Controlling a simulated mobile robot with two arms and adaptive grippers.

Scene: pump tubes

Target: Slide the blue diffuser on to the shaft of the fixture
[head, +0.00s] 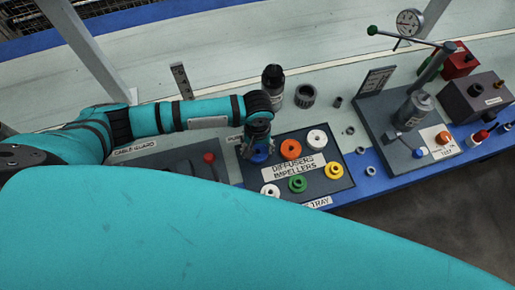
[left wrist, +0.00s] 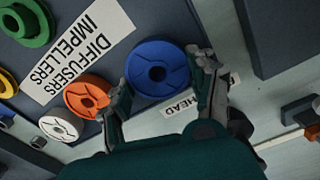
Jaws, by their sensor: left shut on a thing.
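The blue diffuser (left wrist: 147,78), a round disc with a centre hole, lies between the two fingers of my left gripper (left wrist: 162,72) in the left wrist view. In the head view my left gripper (head: 258,147) points down at the tray's left side. It is shut on the blue diffuser (head: 260,158), at or just above the tray (head: 318,192); I cannot tell if they touch. A grey fixture (head: 370,120) with an upright cylinder and a green-knobbed lever stands at the right. I cannot make out its shaft clearly. My right gripper is not in view.
The tray also holds orange (head: 290,149), white (head: 317,139), yellow (head: 333,171) and green (head: 298,184) parts. A black bottle (head: 273,88) and a grey ring (head: 305,95) stand behind it. Small nuts (head: 361,150) lie between tray and fixture. A dark base with a red knob (head: 209,158) is left.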

